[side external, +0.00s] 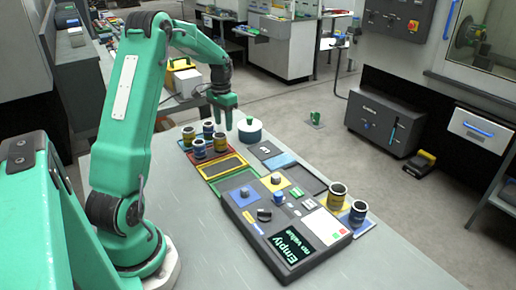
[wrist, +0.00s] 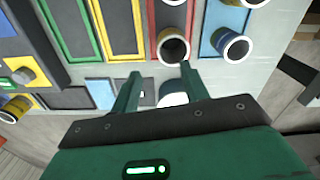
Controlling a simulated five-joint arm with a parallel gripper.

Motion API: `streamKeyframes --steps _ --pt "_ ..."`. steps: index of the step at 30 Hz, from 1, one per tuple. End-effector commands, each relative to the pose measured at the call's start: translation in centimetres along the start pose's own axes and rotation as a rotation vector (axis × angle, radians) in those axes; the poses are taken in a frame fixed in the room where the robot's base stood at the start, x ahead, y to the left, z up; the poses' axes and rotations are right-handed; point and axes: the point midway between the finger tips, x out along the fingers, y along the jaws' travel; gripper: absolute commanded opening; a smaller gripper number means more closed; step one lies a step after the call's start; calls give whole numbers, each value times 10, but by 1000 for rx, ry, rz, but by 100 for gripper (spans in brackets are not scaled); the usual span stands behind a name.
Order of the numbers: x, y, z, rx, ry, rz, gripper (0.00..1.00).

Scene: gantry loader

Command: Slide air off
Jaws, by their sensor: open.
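The dark control panel (side external: 262,232) lies on the table, with a screen (side external: 292,246) reading "Empty no value". It carries a knob on a blue square (side external: 244,193), a knob on a yellow square (side external: 276,180), a black knob (side external: 264,214), a small blue and green control (side external: 279,198) and small light controls (side external: 296,193). I cannot read which one is marked air.
Several cups (side external: 199,149) stand on coloured trays left of the pot. A yellow cup (side external: 337,195) and a blue cup (side external: 358,211) stand right of the panel. The table's front right (side external: 385,262) is clear.

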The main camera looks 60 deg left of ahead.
Motion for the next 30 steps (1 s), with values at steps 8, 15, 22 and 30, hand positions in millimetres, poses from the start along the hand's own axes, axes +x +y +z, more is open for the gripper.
streamKeyframes --steps 8,15,22,30 --pt "-15 95 -8 287 1 0 45" --pt "-27 192 7 604 1 0 45" --pt "-35 272 40 905 1 0 45" --pt "-39 323 76 1137 0 0 45"
